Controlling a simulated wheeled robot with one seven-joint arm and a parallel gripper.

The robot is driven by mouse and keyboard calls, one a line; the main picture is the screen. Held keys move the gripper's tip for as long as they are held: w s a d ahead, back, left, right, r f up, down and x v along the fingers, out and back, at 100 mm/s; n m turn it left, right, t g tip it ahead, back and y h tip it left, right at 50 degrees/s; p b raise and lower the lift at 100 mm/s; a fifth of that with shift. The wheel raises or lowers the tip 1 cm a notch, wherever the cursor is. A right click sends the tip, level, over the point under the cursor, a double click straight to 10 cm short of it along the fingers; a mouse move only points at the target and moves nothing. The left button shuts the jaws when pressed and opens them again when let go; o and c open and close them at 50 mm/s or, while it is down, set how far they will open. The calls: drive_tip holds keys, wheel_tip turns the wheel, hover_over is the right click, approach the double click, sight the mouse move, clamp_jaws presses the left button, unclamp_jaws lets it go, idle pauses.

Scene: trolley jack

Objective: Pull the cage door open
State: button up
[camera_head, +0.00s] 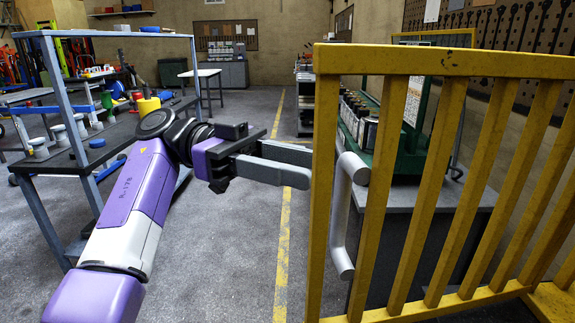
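The yellow barred cage door (400,180) fills the right side of the view. Its left edge post stands upright near the middle. A light grey bar handle (340,225) is mounted near that edge and shows just right of the post, with its upper end bent toward the bars. My gripper (305,168) reaches in from the left, its two grey fingers apart and nothing seen between them. The fingertips end at the left side of the post, level with the upper part of the handle. I cannot tell whether they touch the post, and the handle is outside the fingers.
A blue-framed workbench (75,165) with spools and tools stands at the left. Behind the door are a grey cabinet (450,205) and a green rack (385,150). The floor between is clear, with a yellow line (283,240).

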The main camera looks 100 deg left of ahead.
drive_tip(key=shift+v, duration=1)
